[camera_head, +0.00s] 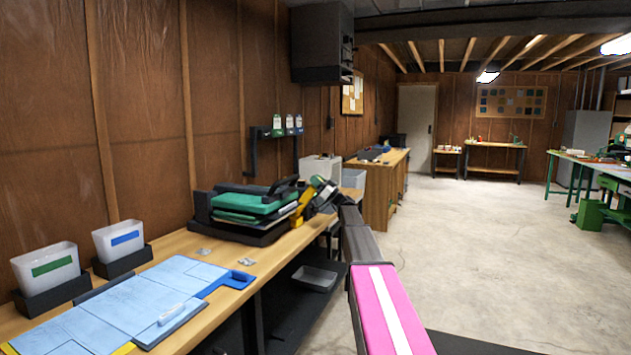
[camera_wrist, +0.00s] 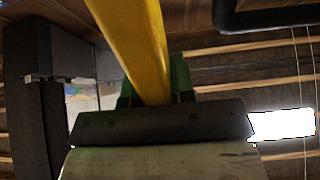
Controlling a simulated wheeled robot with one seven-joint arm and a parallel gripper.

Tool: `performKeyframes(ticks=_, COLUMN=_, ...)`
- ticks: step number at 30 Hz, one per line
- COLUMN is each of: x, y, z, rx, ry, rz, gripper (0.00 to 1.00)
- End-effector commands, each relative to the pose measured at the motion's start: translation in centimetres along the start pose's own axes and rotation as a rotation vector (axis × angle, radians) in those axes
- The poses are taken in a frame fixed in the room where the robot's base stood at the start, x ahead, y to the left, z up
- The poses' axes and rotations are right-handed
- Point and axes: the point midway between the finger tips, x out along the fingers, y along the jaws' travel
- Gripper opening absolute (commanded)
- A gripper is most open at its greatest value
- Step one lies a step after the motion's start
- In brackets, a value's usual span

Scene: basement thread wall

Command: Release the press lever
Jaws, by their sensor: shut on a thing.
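The press (camera_head: 250,208), with a black frame and green pads, stands on the wooden bench at the left in the head view. A yellow bar at its right end, which looks like the press lever (camera_head: 302,203), meets my gripper (camera_head: 320,190). In the wrist view the yellow lever (camera_wrist: 138,45) runs down from the top edge between the green fingers of my gripper (camera_wrist: 154,88). My gripper is shut on the lever. The dark gripper body hides the lever's near end.
The wooden bench (camera_head: 205,332) holds blue sheets (camera_head: 130,297), two white bins (camera_head: 45,268) and small metal pieces (camera_head: 247,261). A shelf with small bottles (camera_head: 278,131) hangs on the wall behind. The concrete floor (camera_head: 470,235) at the right is clear.

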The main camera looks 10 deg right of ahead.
Motion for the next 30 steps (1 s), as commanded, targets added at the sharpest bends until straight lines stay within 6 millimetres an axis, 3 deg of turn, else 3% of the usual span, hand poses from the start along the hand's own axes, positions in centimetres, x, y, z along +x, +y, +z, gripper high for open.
performKeyframes(ticks=4, x=-0.4, y=-0.5, z=0.2, rx=0.000, ry=-0.006, rz=-0.006, gripper=0.00)
performKeyframes(ticks=5, x=-0.4, y=-0.5, z=0.2, rx=0.000, ry=-0.006, rz=-0.006, gripper=0.33)
performKeyframes(ticks=6, x=-0.4, y=-0.5, z=0.2, rx=0.000, ry=-0.006, rz=-0.006, gripper=0.46)
performKeyframes(ticks=7, x=-0.4, y=-0.5, z=0.2, rx=0.000, ry=-0.006, rz=-0.005, gripper=0.49)
performKeyframes(ticks=19, x=-1.1, y=-0.3, z=0.1, rx=0.000, ry=-0.005, rz=-0.001, gripper=0.49)
performKeyframes(ticks=30, x=-7.6, y=-0.6, z=0.0, rx=0.000, ry=-0.005, rz=-0.002, gripper=0.49)
